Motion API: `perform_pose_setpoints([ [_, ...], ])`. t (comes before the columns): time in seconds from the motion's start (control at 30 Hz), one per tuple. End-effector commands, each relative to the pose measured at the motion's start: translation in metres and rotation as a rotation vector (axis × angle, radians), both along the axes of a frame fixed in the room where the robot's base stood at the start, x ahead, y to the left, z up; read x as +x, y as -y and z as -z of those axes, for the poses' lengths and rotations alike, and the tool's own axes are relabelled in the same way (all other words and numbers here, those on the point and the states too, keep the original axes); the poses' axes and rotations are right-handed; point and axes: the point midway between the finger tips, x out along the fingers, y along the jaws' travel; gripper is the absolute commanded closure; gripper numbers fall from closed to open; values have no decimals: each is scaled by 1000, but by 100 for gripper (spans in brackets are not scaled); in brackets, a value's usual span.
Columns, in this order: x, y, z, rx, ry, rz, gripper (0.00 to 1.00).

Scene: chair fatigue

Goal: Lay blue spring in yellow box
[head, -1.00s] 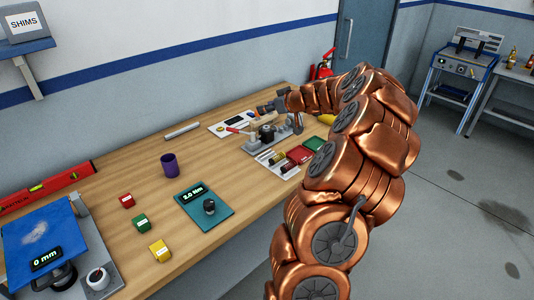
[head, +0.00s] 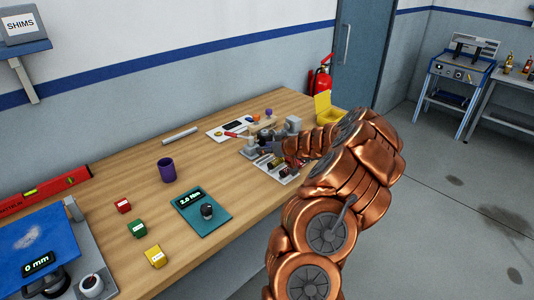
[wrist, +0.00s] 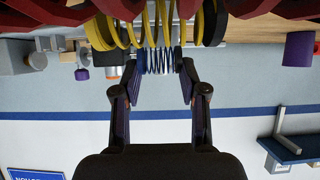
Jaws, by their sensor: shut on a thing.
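In the wrist view my gripper (wrist: 158,70) is shut on the blue spring (wrist: 158,60), with a fingertip on each side of its coils. Larger yellow coils (wrist: 109,28) show just beyond it. In the head view my gripper (head: 270,147) is low over the far part of the bench, beside the spring tray, and the blue spring cannot be made out there. The yellow box (head: 327,110), with its lid up, stands at the bench's far right end, behind my arm and apart from my gripper. My arm hides part of the bench in front of it.
A white tray (head: 291,178) with springs lies under my gripper. A fixture (head: 293,125) stands just behind it. A purple cup (head: 167,170), a teal torque plate (head: 218,222) and red, green and yellow blocks (head: 155,257) stand nearer.

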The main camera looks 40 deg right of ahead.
Motion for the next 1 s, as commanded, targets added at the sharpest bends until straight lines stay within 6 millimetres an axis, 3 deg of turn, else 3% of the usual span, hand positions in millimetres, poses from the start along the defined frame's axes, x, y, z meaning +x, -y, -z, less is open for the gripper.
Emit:
perform_pose_setpoints([
  [0.03,0,0,11,2,0,0,85],
  [0.13,0,0,19,0,1,0,85],
  [0.63,0,0,23,0,1,0,85],
  [0.67,0,0,22,0,1,0,57],
  [0.9,0,0,21,0,1,0,32],
  [1.0,0,0,21,0,1,0,32],
])
